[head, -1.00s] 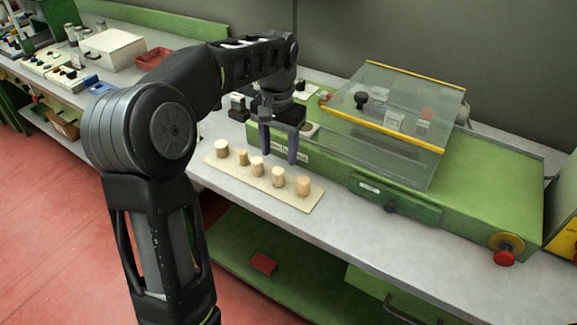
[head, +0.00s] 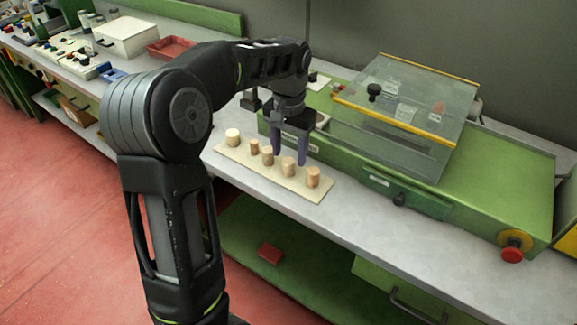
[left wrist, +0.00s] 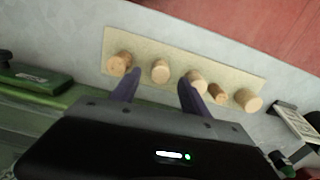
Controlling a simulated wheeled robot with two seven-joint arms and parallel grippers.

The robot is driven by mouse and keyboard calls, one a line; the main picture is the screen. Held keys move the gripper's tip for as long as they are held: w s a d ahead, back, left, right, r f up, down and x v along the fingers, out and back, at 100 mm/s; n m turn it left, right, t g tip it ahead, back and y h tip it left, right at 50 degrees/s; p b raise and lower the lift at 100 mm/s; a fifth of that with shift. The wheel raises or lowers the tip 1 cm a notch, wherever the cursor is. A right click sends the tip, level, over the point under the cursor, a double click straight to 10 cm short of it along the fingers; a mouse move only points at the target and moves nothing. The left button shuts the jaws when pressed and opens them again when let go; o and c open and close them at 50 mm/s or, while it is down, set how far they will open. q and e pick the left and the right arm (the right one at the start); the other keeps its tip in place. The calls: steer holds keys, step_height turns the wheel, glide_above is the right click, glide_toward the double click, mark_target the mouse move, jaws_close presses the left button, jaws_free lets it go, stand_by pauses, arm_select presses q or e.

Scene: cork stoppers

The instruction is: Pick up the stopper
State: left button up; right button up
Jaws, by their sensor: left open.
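Several cork stoppers stand upright in a row on a thin pale board (head: 225,149) on the grey bench. From left to right in the head view they are a wide pale one (head: 233,136), a small one (head: 254,146), a middle one (head: 267,155), a fourth (head: 289,168) and the rightmost (head: 313,177). My left gripper (head: 289,151) points down with its purple fingers apart and empty, just behind the fourth stopper. In the left wrist view, that stopper (left wrist: 160,71) shows beyond the gap between the fingertips (left wrist: 158,80). My right gripper is out of view.
A green machine (head: 480,190) with a clear tilted cover (head: 420,110) stands close behind and right of the board. A white box (head: 127,37) and a red tray (head: 172,48) are at the back left. The bench front right of the board is clear.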

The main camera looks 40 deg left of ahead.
mark_target(289, 159)
arm_select(q)
step_height(289, 159, down, 5)
steer(key=shift+r, duration=0.2)
steer(key=shift+s, duration=0.1)
steer(key=shift+c, duration=0.5)
jaws_close()
